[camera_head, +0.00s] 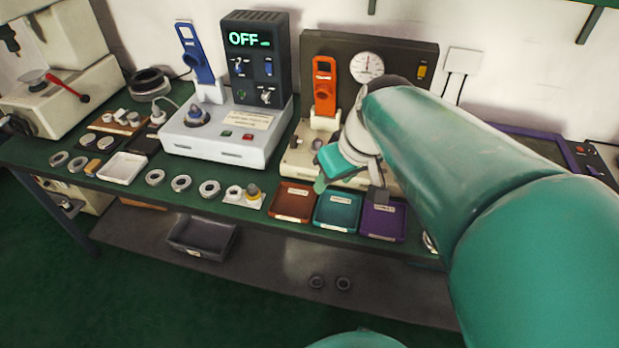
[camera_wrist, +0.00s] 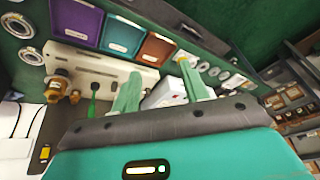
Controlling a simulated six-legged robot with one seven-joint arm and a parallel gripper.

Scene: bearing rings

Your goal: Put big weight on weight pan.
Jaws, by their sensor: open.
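My gripper (camera_head: 322,180) is over the beige gauge device (camera_head: 297,158), behind the brown and teal trays. In the wrist view its two pale green fingers (camera_wrist: 158,85) are apart, with nothing visibly held between them. Two brass, weight-like pieces stand at the left end of the beige device in the wrist view: a larger one (camera_wrist: 56,88) and a smaller one (camera_wrist: 75,97). My gripper is apart from both, to their right in that view. My arm hides that end of the device in the head view. I cannot make out the weight pan for certain.
Brown (camera_head: 292,202), teal (camera_head: 337,212) and purple (camera_head: 383,221) trays line the bench's front edge. An orange lever (camera_head: 324,88) and a dark gauge panel (camera_head: 398,62) rise behind. A grey-white machine (camera_head: 222,138) stands left, with several metal rings in front.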

